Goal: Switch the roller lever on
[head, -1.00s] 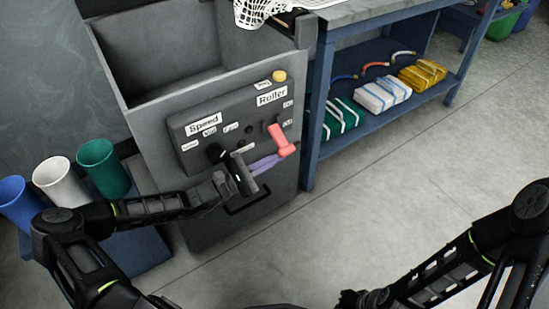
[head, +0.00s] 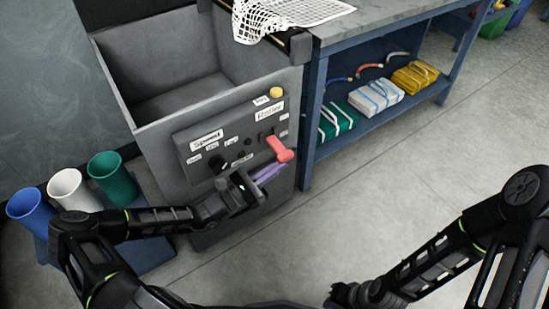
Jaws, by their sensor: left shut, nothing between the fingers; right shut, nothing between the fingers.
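The red roller lever (head: 279,148) sticks out of the dark control panel (head: 186,156) on the grey machine, below the "Roller" label (head: 270,111). Its handle slants down to the right. My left gripper (head: 275,171) is shut and empty, its purple fingers just below and slightly left of the lever's handle. I cannot tell whether they touch it. The gripper's black body covers the panel's lower part. Of my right arm, only the forearm and wrist show at the bottom right; its gripper is out of frame.
A yellow button (head: 277,92) sits above the lever, and a black speed knob (head: 221,167) is to its left. Blue (head: 30,209), white (head: 73,189) and green (head: 112,178) cups stand at left. A blue workbench (head: 312,120) with bundles on its shelf is at right.

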